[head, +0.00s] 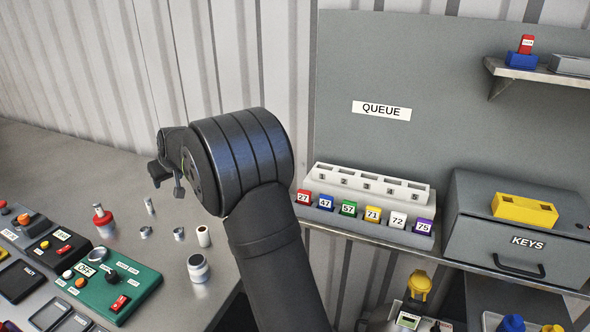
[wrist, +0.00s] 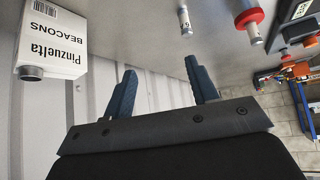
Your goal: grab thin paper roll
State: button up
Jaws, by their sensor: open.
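A small white roll-like cylinder (head: 203,236) with a pale tan centre stands upright on the grey counter in the head view, below and right of my gripper; it looks like the paper roll, but I cannot be sure. A thinner greyish cylinder (head: 149,205) stands to its left, closer under my gripper. A slim pale cylinder with a dark mark (wrist: 185,20) shows at the top of the wrist view, probably that same thin one. My gripper (head: 167,180) is open and empty above the counter. Its two dark blue fingers (wrist: 160,72) are apart in the wrist view.
The wrist view shows a white BEACONS box (wrist: 52,45). A shelf holds a numbered rack (head: 370,188) and KEYS box (head: 520,240).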

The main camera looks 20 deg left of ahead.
notch_tip(320, 180, up, 2)
jog(key=r+n+g+h, duration=0.1)
jog(key=n+g+h, duration=0.2)
jog(key=n+h, duration=0.55)
send_over(203, 234)
jog(key=a, duration=0.2)
jog(key=n+y, duration=0.1)
jog(key=f, duration=0.8)
jog(key=w+f, duration=0.1)
jog(key=f, duration=0.3)
jog(key=shift+d, duration=0.2)
jog(key=shift+d+f, duration=0.15)
jog(key=shift+f, duration=1.2)
jog(key=shift+d+f, duration=0.1)
jog(key=shift+f, duration=1.2)
jog(key=c, duration=1)
jog(key=shift+r, duration=0.1)
